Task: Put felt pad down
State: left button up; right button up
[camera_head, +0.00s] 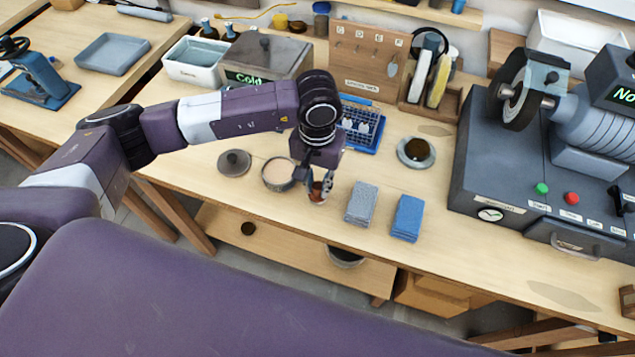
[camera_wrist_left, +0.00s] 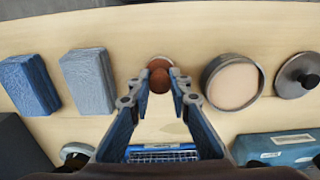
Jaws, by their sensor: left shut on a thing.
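My left gripper (camera_head: 320,188) is over the front part of the workbench, with its fingers pointing down. It also shows in the left wrist view (camera_wrist_left: 160,92), its fingertips shut on a small reddish-brown round piece, which I take to be the felt pad (camera_wrist_left: 160,78). The pad shows in the head view (camera_head: 318,196) as a brown spot between the fingers, partly hidden by them. It is at or just above the bench top; I cannot tell whether it touches. My right gripper is not in view.
Left of the gripper are an open round tin (camera_head: 278,174) with beige contents and its lid (camera_head: 234,163). To the right lie a grey cloth stack (camera_head: 361,203) and a blue one (camera_head: 407,218). A blue rack (camera_head: 362,122) stands behind; a polishing machine (camera_head: 560,130) stands far right.

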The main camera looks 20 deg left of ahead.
aim_at(317, 186)
pick_arm(q)
jog(key=o, duration=0.9)
jog(key=shift+o, duration=0.2)
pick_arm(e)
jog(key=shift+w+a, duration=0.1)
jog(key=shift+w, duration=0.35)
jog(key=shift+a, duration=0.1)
